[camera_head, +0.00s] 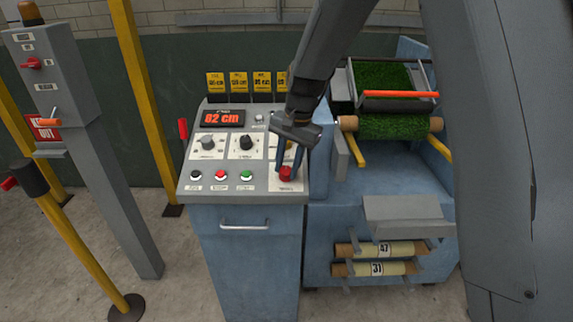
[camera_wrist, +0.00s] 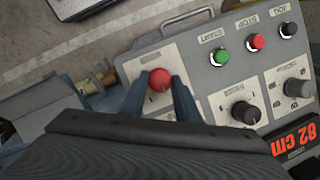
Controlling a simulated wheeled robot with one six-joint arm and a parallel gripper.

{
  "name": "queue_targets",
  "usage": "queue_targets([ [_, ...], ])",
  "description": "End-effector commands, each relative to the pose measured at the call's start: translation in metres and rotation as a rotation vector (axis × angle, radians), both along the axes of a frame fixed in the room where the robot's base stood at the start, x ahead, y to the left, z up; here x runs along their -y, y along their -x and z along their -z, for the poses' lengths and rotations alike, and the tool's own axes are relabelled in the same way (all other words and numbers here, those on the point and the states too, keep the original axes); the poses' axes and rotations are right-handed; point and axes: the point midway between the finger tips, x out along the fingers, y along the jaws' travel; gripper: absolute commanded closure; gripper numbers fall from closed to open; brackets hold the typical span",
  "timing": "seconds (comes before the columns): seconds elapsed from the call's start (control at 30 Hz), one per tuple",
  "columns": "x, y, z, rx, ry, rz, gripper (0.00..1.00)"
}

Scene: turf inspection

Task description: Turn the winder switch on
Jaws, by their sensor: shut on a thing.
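The grey control panel (camera_head: 230,188) slopes on a blue cabinet. My gripper (camera_head: 289,167) reaches down over its right side. In the wrist view my gripper (camera_wrist: 163,80) has its two blue fingers on either side of a round red knob (camera_wrist: 160,79), shut on it. The red knob (camera_head: 286,174) also shows at the panel's lower right in the head view. Part of the plate above it is hidden by my gripper. I cannot read a winder label or tell which control is the winder switch.
A green button (camera_head: 247,175), a red button (camera_head: 220,175) and a black button (camera_head: 195,175) sit left of my gripper. A black dial (camera_head: 246,142) and a display reading 82 cm (camera_head: 222,118) are above. A turf roll (camera_head: 392,127) lies at right; a yellow post (camera_head: 146,95) stands at left.

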Motion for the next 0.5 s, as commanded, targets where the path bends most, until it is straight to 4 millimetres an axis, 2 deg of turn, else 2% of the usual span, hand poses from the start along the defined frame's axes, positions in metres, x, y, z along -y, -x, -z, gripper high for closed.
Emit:
queue_targets([
  [0.5,0.0042,0.0017,-0.0004,0.010,-0.166,0.457,0.93],
])
